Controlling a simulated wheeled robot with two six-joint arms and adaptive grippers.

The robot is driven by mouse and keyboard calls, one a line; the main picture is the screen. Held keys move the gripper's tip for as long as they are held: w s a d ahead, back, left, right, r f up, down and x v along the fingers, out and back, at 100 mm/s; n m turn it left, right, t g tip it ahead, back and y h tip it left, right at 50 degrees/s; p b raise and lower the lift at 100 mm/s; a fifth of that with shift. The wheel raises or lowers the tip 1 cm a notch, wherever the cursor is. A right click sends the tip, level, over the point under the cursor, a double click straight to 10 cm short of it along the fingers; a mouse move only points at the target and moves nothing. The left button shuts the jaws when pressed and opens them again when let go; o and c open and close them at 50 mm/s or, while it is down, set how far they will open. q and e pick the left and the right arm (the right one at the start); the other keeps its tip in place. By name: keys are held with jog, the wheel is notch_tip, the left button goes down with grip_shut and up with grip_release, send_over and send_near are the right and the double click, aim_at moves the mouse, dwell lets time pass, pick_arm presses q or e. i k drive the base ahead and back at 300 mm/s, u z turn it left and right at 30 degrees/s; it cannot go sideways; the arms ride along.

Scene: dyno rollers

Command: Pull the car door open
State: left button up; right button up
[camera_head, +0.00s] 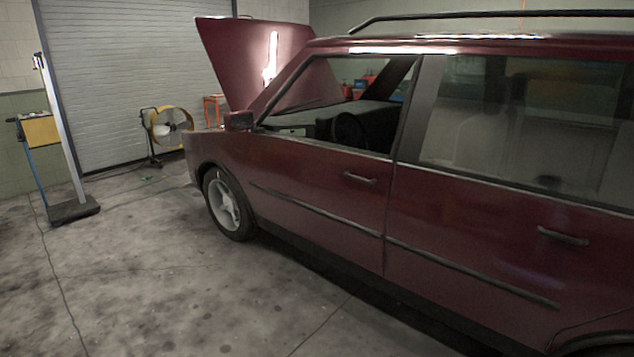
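A dark red car stands across the right of the head view, its side facing me and its front toward the left. Its front door (318,189) is shut flush with the body, and its window shows the steering wheel inside. The front door handle (360,178) is a dark bar near the door's rear edge, below the window. The rear door (475,235) is also shut, with its own handle (563,236) farther right. Neither of my grippers is in view.
The hood (255,62) is raised. A yellow fan (170,126) and a post on a dark base (73,211) stand to the left, before a roller shutter (130,75). The concrete floor (150,280) beside the car is clear.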

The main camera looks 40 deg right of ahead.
aim_at(335, 197)
jog(key=z, duration=0.2)
jog(key=i, duration=1.15)
jog(key=z, duration=0.8)
jog(key=i, duration=0.95)
jog(key=z, duration=1.5)
jog(key=i, duration=0.7)
jog(key=z, duration=0.8)
